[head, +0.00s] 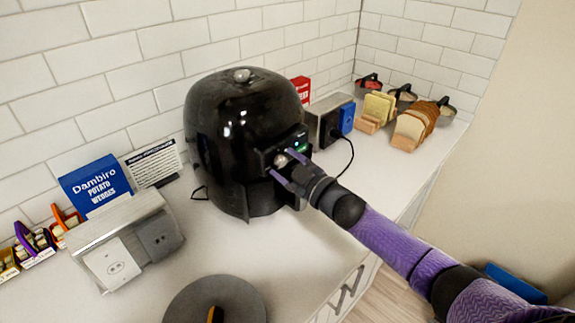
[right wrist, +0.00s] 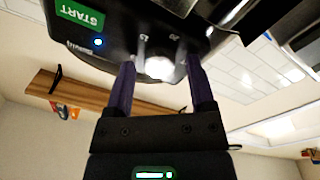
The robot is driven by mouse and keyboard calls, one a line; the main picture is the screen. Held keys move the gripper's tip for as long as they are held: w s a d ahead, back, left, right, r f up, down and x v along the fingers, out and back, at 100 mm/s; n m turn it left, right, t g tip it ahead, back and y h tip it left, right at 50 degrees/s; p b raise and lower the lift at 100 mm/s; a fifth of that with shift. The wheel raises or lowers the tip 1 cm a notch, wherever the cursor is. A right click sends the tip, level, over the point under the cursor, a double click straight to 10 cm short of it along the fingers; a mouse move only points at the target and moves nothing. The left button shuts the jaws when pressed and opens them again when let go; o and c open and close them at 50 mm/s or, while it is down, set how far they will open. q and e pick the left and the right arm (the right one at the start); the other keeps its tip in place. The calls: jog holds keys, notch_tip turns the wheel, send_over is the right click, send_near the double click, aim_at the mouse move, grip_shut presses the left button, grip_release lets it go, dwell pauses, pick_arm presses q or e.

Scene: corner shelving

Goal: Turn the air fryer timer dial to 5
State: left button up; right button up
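The black air fryer (head: 235,125) stands on the counter in the head view, its control panel facing right. In the right wrist view its panel shows a green START label (right wrist: 80,13), a lit blue light (right wrist: 98,42) and the pale round timer dial (right wrist: 160,68). My right gripper (head: 285,165) is at the panel. In the right wrist view its two purple fingers (right wrist: 160,75) are open, one on each side of the dial, with gaps visible. My left gripper is not in view.
A blue potato wedges box (head: 95,185) and a grey outlet unit (head: 125,240) stand left of the fryer. A grey round disc (head: 190,300) lies in front. Bread slices (head: 415,125) and a grey box (head: 325,118) stand to the right. The counter's front middle is mostly clear.

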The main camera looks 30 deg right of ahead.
jog(key=shift+s, duration=0.1)
jog(key=p+v, duration=0.1)
jog(key=v, duration=0.8)
jog(key=shift+s+d+p, duration=0.2)
jog(key=shift+s+p, duration=0.1)
jog(key=shift+p, duration=0.05)
